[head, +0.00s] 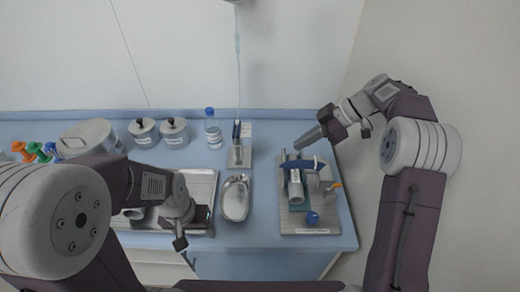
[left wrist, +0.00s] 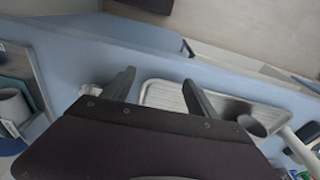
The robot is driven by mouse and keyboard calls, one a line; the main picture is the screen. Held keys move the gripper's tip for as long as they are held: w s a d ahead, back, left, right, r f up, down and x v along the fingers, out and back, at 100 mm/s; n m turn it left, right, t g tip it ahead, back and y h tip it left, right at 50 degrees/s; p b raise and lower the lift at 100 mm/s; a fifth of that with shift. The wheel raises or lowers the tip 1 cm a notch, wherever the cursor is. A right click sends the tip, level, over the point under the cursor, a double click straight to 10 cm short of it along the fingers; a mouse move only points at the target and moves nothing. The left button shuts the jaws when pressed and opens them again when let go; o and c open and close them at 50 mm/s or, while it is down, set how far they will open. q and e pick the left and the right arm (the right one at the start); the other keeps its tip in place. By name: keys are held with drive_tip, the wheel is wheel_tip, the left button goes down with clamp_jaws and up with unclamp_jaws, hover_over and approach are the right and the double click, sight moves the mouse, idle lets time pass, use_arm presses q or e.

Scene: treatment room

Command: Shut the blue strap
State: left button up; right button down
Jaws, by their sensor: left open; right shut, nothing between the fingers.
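The blue strap (head: 302,164) is a dark blue band lying across a light grey cylinder (head: 296,190) on a grey board (head: 318,226) at the right of the counter. I cannot tell from here how its free end lies. My right gripper (head: 300,144) is shut and empty, just behind the strap, pointing down and left; it looks apart from the strap. My left gripper (head: 193,234) is open and empty at the counter's front edge, far left of the strap. Its two spread fingers (left wrist: 158,92) show in the left wrist view.
A blue ball (head: 312,217) sits at the board's front. A metal kidney dish (head: 235,198), a stand (head: 240,152), a bottle (head: 213,130) and two lidded jars (head: 174,130) stand further left. A metal tray (head: 203,185) lies beside my left gripper. The wall is close at right.

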use_arm(q)
drive_tip(key=shift+d+f, duration=0.1)
use_arm(e)
drive_tip(key=shift+d+f, duration=0.15)
drive_tip(key=shift+d, duration=0.2)
idle(0.3)
use_arm(q)
drive_tip(key=shift+r+p, duration=0.55)
drive_tip(key=shift+r, duration=0.1)
use_arm(e)
drive_tip(key=shift+r, duration=0.85)
use_arm(q)
drive_tip(key=shift+f, duration=0.1)
